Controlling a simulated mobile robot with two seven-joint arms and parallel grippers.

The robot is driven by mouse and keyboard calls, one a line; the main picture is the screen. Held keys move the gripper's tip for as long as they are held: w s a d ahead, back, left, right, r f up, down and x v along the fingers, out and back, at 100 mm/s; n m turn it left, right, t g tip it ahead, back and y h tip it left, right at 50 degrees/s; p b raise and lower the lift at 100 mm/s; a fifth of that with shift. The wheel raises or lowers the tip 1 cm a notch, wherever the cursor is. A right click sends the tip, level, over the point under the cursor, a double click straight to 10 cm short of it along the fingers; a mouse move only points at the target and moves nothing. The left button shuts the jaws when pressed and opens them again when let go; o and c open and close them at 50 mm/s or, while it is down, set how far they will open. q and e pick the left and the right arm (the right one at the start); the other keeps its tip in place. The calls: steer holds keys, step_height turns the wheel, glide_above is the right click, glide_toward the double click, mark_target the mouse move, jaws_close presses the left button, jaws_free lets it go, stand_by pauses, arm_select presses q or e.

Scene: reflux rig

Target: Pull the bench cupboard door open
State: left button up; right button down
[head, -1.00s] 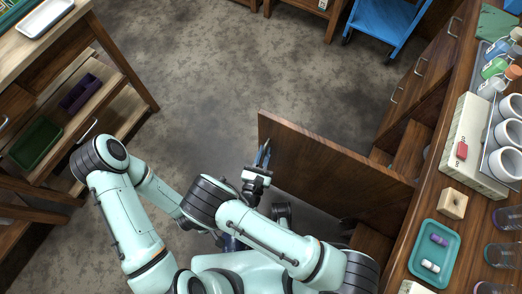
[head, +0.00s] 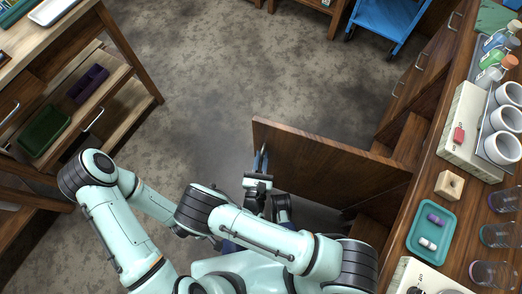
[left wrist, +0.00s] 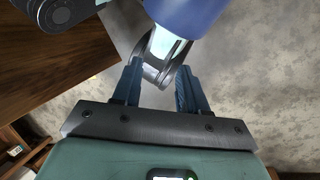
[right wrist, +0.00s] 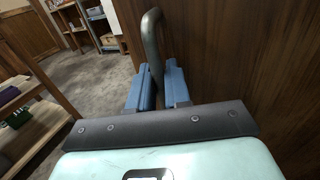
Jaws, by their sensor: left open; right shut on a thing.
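The bench cupboard door (head: 335,170) is a brown wooden panel standing well open, jutting left from the bench over the floor. Its grey bar handle (right wrist: 152,45) shows in the right wrist view, in front of the door's wooden face (right wrist: 235,50). My right gripper (head: 262,160) is at the door near its free edge. In the right wrist view its blue fingers (right wrist: 160,88) are shut on the handle. My left gripper (left wrist: 154,85) is open and empty in the left wrist view. In the head view I cannot make it out behind my right arm.
The bench top (head: 468,195) at the right carries bottles, mugs, a teal tray (head: 433,232) and glass beakers. A wooden shelf unit (head: 120,75) stands at the left, close to my left arm. A blue cart (head: 390,25) is at the back. The floor between is clear.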

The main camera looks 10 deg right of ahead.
steer(key=c, duration=1.3)
jaws_free()
steer(key=shift+c, duration=0.2)
arm_select(q)
steer(key=shift+g, duration=0.4)
steer(key=r+p, duration=0.1)
steer(key=s+r+p, duration=0.1)
steer(key=p, duration=0.1)
steer(key=r+p, duration=0.2)
steer(key=shift+s, duration=0.25)
arm_select(e)
step_height(320, 180, up, 20)
arm_select(q)
steer(key=shift+a, duration=0.15)
arm_select(e)
steer(key=shift+a, duration=0.15)
